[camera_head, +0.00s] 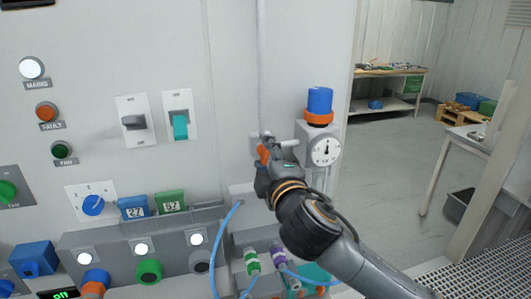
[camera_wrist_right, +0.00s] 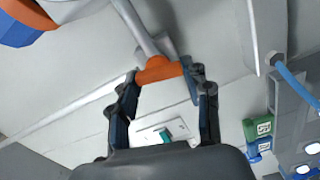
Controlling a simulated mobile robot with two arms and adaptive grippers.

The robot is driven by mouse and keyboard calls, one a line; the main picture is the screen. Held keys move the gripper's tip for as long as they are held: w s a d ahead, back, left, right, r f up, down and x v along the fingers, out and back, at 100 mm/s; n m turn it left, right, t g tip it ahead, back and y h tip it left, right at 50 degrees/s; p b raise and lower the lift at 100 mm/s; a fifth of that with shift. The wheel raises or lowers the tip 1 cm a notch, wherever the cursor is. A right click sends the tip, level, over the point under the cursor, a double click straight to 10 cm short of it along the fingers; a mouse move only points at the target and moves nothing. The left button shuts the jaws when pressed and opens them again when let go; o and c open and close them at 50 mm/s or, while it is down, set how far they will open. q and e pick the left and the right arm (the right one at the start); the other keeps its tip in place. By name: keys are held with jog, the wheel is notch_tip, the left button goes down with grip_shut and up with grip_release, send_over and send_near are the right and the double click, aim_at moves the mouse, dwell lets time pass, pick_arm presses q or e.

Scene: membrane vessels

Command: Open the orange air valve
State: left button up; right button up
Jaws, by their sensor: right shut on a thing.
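The orange air valve (camera_head: 263,154) sits on a thin grey pipe on the pale panel, left of the round gauge. In the right wrist view its orange handle (camera_wrist_right: 160,70) lies crosswise between my fingertips, at the pipe. My right gripper (camera_wrist_right: 165,80) is shut on this handle, with one dark finger at each end of it. In the head view my right gripper (camera_head: 268,168) reaches up from the lower right and hides part of the valve. My left gripper is not in view.
A blue knob with an orange ring (camera_head: 319,106) stands above the gauge (camera_head: 325,150), close right of my gripper. A teal switch (camera_head: 180,126) is to the left. A blue hose (camera_head: 216,245) and coloured fittings (camera_head: 251,261) are below. Open floor (camera_head: 385,155) lies right.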

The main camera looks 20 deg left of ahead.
jog(key=shift+f, duration=0.1)
dwell(0.5)
jog(key=o, duration=1.2)
jog(key=shift+c, duration=0.2)
jog(key=v, duration=1.2)
